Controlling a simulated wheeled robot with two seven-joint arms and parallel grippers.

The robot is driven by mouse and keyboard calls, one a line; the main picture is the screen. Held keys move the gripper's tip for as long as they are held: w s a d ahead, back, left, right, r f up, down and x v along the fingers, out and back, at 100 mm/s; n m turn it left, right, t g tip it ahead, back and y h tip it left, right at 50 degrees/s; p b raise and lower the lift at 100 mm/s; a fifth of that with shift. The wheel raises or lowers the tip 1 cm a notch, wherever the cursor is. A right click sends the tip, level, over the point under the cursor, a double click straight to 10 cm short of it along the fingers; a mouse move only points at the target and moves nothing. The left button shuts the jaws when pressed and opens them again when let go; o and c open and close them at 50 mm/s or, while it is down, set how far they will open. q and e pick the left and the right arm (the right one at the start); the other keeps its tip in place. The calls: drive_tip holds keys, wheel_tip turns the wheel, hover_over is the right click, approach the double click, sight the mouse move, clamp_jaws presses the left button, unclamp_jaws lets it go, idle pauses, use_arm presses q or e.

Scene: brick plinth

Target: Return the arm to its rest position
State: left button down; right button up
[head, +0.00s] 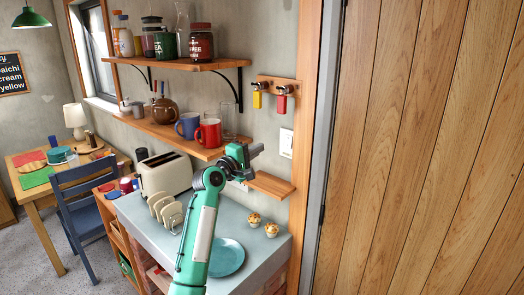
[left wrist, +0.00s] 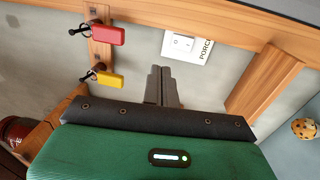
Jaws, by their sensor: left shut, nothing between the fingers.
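My left arm, green with dark joints, rises from the bottom of the head view. Its gripper (head: 252,150) is raised in front of the wall, above the counter and right of the red mug (head: 208,132). In the left wrist view the two grey fingers of the left gripper (left wrist: 162,85) are together with nothing between them, pointing toward the wall near the light switch (left wrist: 183,43). My right gripper is in neither view.
The lower shelf (head: 175,135) holds mugs and a teapot close to the arm. A key rack (head: 277,84) with yellow and red tags hangs above. The grey counter (head: 262,262) bears a toaster (head: 165,172), a blue plate (head: 226,257) and two muffins (head: 271,230). Wood panelling (head: 420,150) stands right.

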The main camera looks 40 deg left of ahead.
use_arm(q)
drive_tip(key=shift+w+f, duration=0.1)
drive_tip(key=shift+f, duration=0.05)
drive_tip(key=s+d+f+m+g, duration=0.3)
drive_tip(key=s+d+f, duration=0.15)
drive_tip(key=f, duration=0.35)
drive_tip(key=s+d+f+m+g, duration=0.2)
drive_tip(key=s+d+f+m, duration=0.3)
drive_tip(key=f, duration=0.4)
drive_tip(key=s+d+f+m+g, duration=0.2)
drive_tip(key=s+d+f+g, duration=0.15)
drive_tip(key=d+f, duration=0.35)
drive_tip(key=s+d+f+m+g, duration=0.2)
drive_tip(key=s+d+f+m, duration=0.15)
drive_tip(key=s, duration=0.65)
drive_tip(key=s+d+f+m+g+y, duration=0.1)
drive_tip(key=s+d+f+m+g, duration=0.3)
drive_tip(key=s, duration=0.6)
drive_tip(key=s+d+f+m+g, duration=0.15)
drive_tip(key=s+f, duration=0.35)
drive_tip(key=s, duration=0.5)
wheel_tip(320, 180, down, 31)
drive_tip(key=g, duration=0.1)
drive_tip(key=s+a+f+g+b, duration=0.1)
drive_tip(key=s+a+f, duration=0.2)
drive_tip(key=s+f, duration=1.6)
wheel_tip(320, 180, down, 2)
drive_tip(key=shift+s+f+y, duration=0.15)
drive_tip(key=shift+s+y, duration=0.15)
